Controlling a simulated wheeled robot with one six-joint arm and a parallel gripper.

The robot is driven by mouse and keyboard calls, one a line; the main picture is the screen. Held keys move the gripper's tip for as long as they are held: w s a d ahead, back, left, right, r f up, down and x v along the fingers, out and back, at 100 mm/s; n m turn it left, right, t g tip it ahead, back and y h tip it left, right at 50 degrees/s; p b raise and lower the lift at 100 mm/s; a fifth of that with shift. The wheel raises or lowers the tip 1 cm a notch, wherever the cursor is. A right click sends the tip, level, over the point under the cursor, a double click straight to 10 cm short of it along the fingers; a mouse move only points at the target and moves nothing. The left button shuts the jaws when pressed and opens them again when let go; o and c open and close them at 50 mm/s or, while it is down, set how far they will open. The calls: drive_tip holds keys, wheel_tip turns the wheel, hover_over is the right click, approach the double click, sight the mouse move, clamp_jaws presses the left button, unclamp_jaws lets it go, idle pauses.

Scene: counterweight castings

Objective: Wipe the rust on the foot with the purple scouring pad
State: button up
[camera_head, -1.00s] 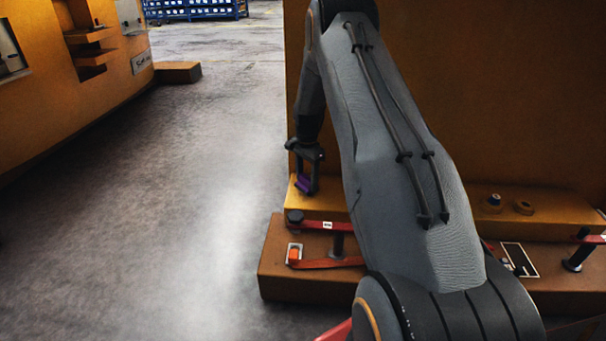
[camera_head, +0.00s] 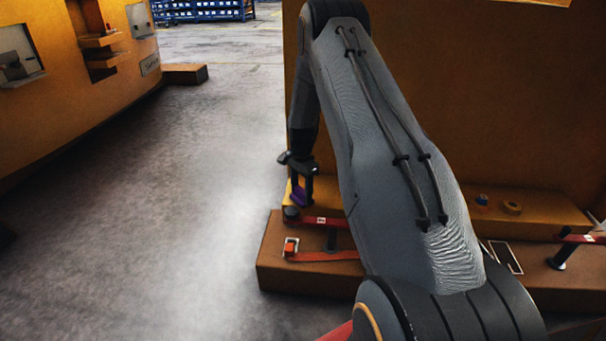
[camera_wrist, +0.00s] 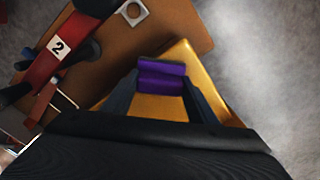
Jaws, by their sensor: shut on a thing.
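My gripper (camera_head: 302,188) is shut on the purple scouring pad (camera_head: 300,197), at the left end of the yellow ledge. In the wrist view the purple pad (camera_wrist: 161,78) sits between the two fingers of my gripper (camera_wrist: 160,92), over the yellow ledge (camera_wrist: 182,57). I cannot tell whether the pad touches the surface. The brown foot (camera_head: 280,272) juts out below the ledge, and also shows in the wrist view (camera_wrist: 185,22). I cannot make out a distinct rust patch; the pad and my arm hide part of the casting.
A red bar (camera_head: 325,222) with a black knob (camera_head: 291,213) stands close to the pad, and a red strap (camera_head: 325,256) lies below. A blue-topped part (camera_head: 482,199) and a ring (camera_head: 512,207) sit on the ledge at right. The floor at left is clear.

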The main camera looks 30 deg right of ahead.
drive_tip(key=shift+w+r+p, duration=0.1)
drive_tip(key=shift+r+p, duration=1.85)
drive_tip(key=shift+r, duration=2.05)
